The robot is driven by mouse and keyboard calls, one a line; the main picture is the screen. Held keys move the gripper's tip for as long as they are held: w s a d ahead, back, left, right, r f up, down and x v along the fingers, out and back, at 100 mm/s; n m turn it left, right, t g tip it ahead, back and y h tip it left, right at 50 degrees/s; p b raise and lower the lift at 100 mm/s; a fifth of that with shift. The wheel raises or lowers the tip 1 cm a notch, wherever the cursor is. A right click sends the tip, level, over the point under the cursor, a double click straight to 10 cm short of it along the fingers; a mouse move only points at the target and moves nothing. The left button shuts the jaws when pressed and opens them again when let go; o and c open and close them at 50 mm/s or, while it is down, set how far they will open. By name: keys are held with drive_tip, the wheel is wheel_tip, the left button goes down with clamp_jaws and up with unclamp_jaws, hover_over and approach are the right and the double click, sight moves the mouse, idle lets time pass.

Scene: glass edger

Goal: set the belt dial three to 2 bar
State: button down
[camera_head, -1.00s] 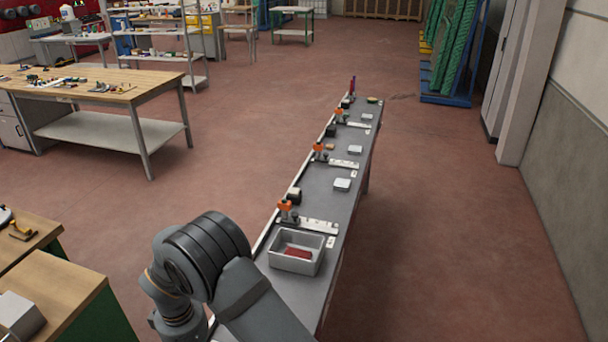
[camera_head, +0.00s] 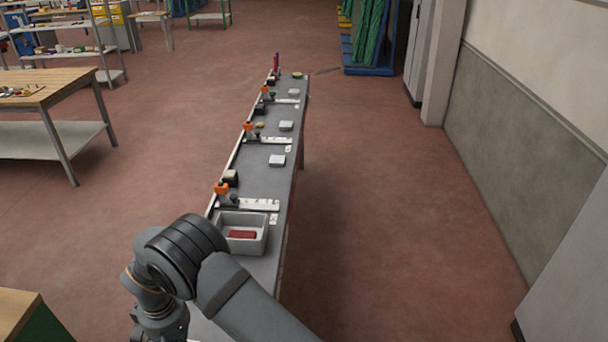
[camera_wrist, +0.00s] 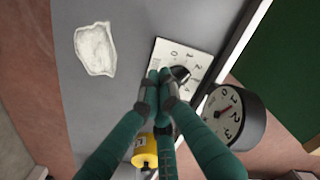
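In the wrist view, a white dial plate (camera_wrist: 198,58) with printed numbers lies on a grey bench top, with a small black knob (camera_wrist: 181,73) on it. A round black gauge (camera_wrist: 224,112) with a white numbered face and a red needle stands to its right. My gripper (camera_wrist: 162,82) has green fingers with dark tips. The tips are drawn together, just beside the knob in the picture, and cover part of the plate. I cannot tell whether they touch the knob. In the head view the gripper is out of sight, and which station is number three is not readable.
A long narrow bench (camera_head: 262,190) carries several orange-topped fittings (camera_head: 221,188) with white strips, and a grey bin (camera_head: 243,232) holding a red block. A yellow part (camera_wrist: 145,150) and a whitish pad (camera_wrist: 96,48) show in the wrist view. The floor right of the bench is clear.

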wheel_tip(320, 180, down, 2)
drive_tip(key=shift+b, duration=0.5)
drive_tip(key=shift+r, duration=0.1)
drive_tip(key=shift+w+a, duration=0.2)
drive_tip(key=shift+a, duration=0.4)
idle(0.4)
drive_tip(key=shift+s+a+b, duration=0.1)
drive_tip(key=shift+s+b, duration=0.2)
drive_tip(key=shift+b, duration=0.5)
drive_tip(key=shift+s+a+b, duration=0.25)
drive_tip(key=shift+b, duration=0.3)
idle(0.3)
idle(0.4)
